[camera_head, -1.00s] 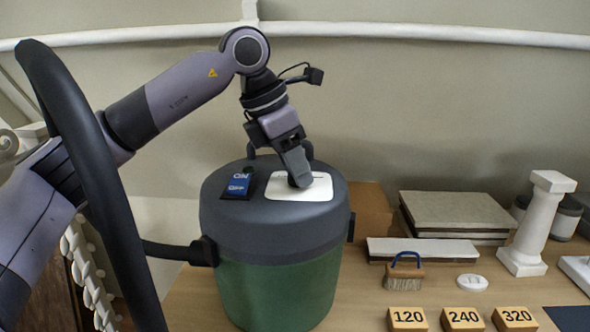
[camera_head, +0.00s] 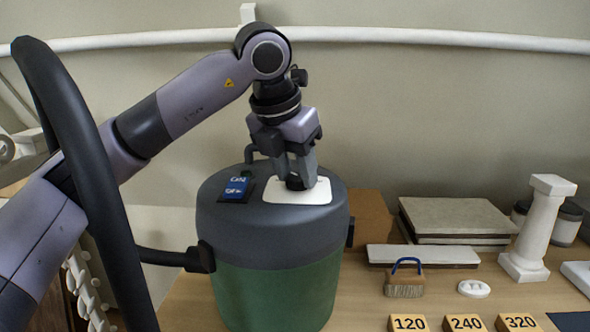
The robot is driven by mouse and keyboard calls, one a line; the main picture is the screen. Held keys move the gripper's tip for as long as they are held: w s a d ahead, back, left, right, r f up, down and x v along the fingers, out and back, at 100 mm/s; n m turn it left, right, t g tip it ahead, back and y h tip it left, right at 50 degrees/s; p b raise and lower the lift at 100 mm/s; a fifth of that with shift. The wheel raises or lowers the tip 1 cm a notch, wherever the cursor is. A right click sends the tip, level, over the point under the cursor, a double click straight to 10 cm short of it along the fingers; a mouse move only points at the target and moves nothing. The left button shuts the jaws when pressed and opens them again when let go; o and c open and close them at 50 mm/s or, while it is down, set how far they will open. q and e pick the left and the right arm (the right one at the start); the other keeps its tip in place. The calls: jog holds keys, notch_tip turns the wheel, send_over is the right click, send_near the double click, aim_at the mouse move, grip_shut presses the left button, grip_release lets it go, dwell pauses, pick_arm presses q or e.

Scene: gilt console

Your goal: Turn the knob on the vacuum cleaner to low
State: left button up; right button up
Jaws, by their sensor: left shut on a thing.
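The vacuum cleaner (camera_head: 274,238) has a green drum and a dark grey lid and stands upright on the table. On its lid are a blue ON/OFF switch (camera_head: 237,188) and a white plate (camera_head: 316,194). A dark knob (camera_head: 294,183) sits on the white plate. My left gripper (camera_head: 296,180) points down from above and is shut on the knob. The fingers hide much of the knob, and I cannot read any setting marks. My right gripper is not in view.
A black hose (camera_head: 92,180) arches up in front of my left arm and joins the drum's left side. To the right are a brush (camera_head: 405,281), a white disc (camera_head: 474,288), number blocks (camera_head: 464,323), stacked slabs (camera_head: 455,217) and a white column (camera_head: 532,228).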

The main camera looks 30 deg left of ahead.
pick_arm(q)
jog(key=shift+r, duration=0.1)
dwell(0.3)
jog(key=o, duration=1.1)
jog(key=shift+c, duration=0.2)
jog(key=v, duration=0.7)
jog(key=shift+d, duration=0.1)
